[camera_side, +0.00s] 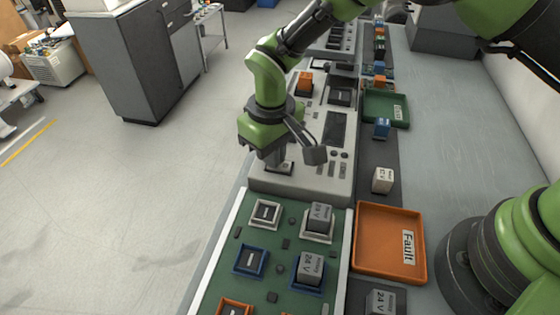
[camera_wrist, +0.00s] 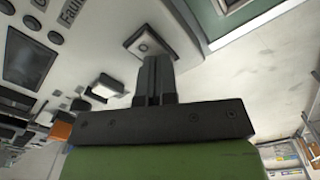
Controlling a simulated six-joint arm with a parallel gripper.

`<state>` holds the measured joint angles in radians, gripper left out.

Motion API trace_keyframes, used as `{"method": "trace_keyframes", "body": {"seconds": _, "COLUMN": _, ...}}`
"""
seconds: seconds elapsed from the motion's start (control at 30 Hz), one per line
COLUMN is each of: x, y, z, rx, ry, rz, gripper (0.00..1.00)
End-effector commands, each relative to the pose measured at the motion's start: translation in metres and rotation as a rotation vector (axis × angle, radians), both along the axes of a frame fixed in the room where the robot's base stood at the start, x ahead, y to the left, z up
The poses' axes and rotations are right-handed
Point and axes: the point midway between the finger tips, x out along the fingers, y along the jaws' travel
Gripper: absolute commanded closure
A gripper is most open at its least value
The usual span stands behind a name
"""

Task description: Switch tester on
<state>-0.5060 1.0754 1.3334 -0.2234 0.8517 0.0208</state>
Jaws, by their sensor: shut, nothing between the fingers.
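The tester (camera_side: 315,178) is a light grey console with a dark screen (camera_side: 335,128) and several small buttons. On its near left corner is a square plate (camera_side: 287,169), partly hidden by my gripper (camera_side: 277,160). The tips overlap the plate's edge in that view. I cannot tell whether they touch the switch.
A green board (camera_side: 276,240) with framed sockets and grey 24 V relays (camera_side: 320,217) lies in front of the tester. An orange Fault tray (camera_side: 390,271) and a green tray (camera_side: 372,107) stand to the right. A white relay (camera_side: 383,180) and a blue relay (camera_side: 382,128) sit between them.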

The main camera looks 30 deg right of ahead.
Motion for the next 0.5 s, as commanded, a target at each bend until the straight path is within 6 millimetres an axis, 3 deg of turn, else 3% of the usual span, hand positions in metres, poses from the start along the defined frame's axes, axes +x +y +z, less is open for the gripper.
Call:
{"method": "trace_keyframes", "body": {"seconds": 0.2, "x": 0.000, "y": 0.000, "z": 0.001, "rx": 0.000, "ry": 0.001, "rz": -0.001, "gripper": 1.00}}
{"method": "trace_keyframes", "body": {"seconds": 0.5, "x": 0.000, "y": 0.000, "z": 0.026, "rx": 0.000, "ry": -0.001, "rz": -0.001, "gripper": 1.00}}
